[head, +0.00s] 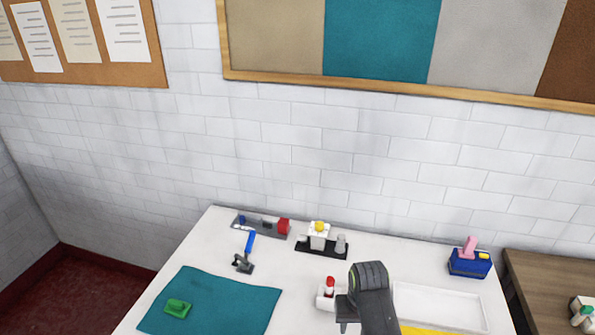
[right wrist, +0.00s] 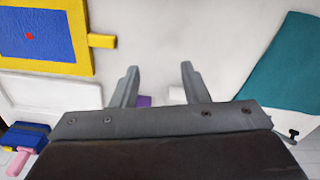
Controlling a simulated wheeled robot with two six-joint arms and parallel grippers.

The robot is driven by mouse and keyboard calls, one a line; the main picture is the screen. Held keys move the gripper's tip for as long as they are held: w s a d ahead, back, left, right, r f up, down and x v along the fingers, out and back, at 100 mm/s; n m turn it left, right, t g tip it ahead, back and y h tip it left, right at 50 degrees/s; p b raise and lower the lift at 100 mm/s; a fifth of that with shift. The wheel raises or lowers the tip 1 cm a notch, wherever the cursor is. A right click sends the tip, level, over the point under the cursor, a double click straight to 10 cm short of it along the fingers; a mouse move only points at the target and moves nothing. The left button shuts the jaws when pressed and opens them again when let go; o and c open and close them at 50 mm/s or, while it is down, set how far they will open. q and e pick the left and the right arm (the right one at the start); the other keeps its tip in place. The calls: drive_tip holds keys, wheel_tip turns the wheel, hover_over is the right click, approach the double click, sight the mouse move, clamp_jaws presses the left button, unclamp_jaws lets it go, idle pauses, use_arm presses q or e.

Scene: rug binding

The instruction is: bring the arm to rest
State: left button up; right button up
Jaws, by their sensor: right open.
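My right gripper (right wrist: 160,80) shows in the right wrist view with its two fingers apart and nothing between them, above the white table. Its dark arm (head: 370,290) also shows in the head view at the bottom, right of centre, in front of the table. A small purple thing (right wrist: 144,101) and a white thing show partly behind the fingers; I cannot tell what they are. My left gripper is in neither view.
The white table (head: 215,250) carries a teal mat (head: 240,305) with a green block (head: 178,308), a blue-handled tool (head: 249,245), two dark holders at the back, a red-and-white item (head: 328,290), a white tray (head: 440,305) and a blue box (head: 468,264). A yellow-framed blue panel (right wrist: 40,30) lies nearby.

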drive_tip(key=s+d+f+m+t, duration=0.1)
drive_tip(key=s+d+f+t, duration=0.15)
drive_tip(key=s+d, duration=1)
drive_tip(key=s+d+r+h, duration=0.1)
drive_tip(key=s+d+r, duration=0.15)
drive_tip(key=s, duration=0.55)
drive_tip(key=s+d+r+h, duration=0.1)
drive_tip(key=s+d+r, duration=0.1)
drive_tip(key=s+r, duration=0.35)
wheel_tip(320, 180, down, 34)
drive_tip(key=s+d+b, duration=0.1)
drive_tip(key=s+b, duration=0.1)
drive_tip(key=b, duration=0.6)
use_arm(q)
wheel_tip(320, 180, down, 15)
drive_tip(key=b, duration=0.6)
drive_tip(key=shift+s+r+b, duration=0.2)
drive_tip(key=shift+b, duration=0.1)
use_arm(e)
drive_tip(key=s+f+g, duration=0.1)
drive_tip(key=s+f, duration=0.6)
drive_tip(key=f, duration=0.4)
drive_tip(key=s+a+f+g, duration=0.1)
drive_tip(key=s+f, duration=0.7)
drive_tip(key=f, duration=0.3)
drive_tip(key=shift+f+y, duration=0.35)
drive_tip(key=shift+y, duration=0.05)
drive_tip(key=shift+s+a, duration=0.1)
